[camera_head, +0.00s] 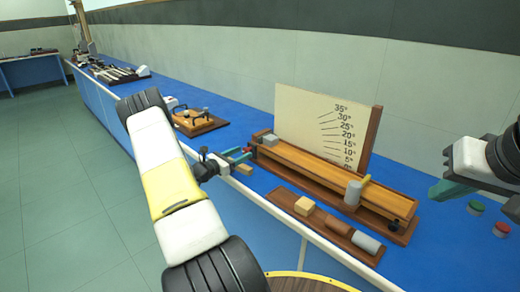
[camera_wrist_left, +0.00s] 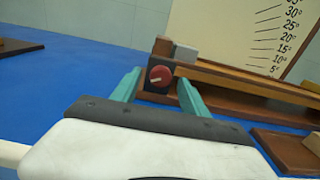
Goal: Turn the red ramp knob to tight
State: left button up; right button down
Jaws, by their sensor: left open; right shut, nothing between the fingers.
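The red ramp knob (camera_wrist_left: 160,76) is a round red disc with a pale pointer line, on the left end of the wooden ramp (camera_wrist_left: 240,78). In the left wrist view it shows between the two teal fingers of my open left gripper (camera_wrist_left: 158,88), apparently untouched. In the head view my left gripper (camera_head: 240,156) is at the ramp's (camera_head: 325,180) left end, and the knob is mostly hidden there. The angle board (camera_head: 322,125) stands behind the ramp. My right gripper (camera_head: 452,190) is shut and empty, above the bench right of the ramp.
A wooden tray (camera_head: 280,198) with several blocks lies in front of the ramp. A green-topped piece (camera_head: 475,207) and a red-topped piece (camera_head: 501,229) stand at the right. Another wooden board (camera_head: 200,126) with parts lies further left on the blue bench (camera_head: 235,112).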

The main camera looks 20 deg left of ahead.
pick_arm(q)
jog(key=shift+w+d, duration=0.1)
jog(key=shift+w, duration=0.15)
jog(key=shift+c, duration=0.2)
grip_shut()
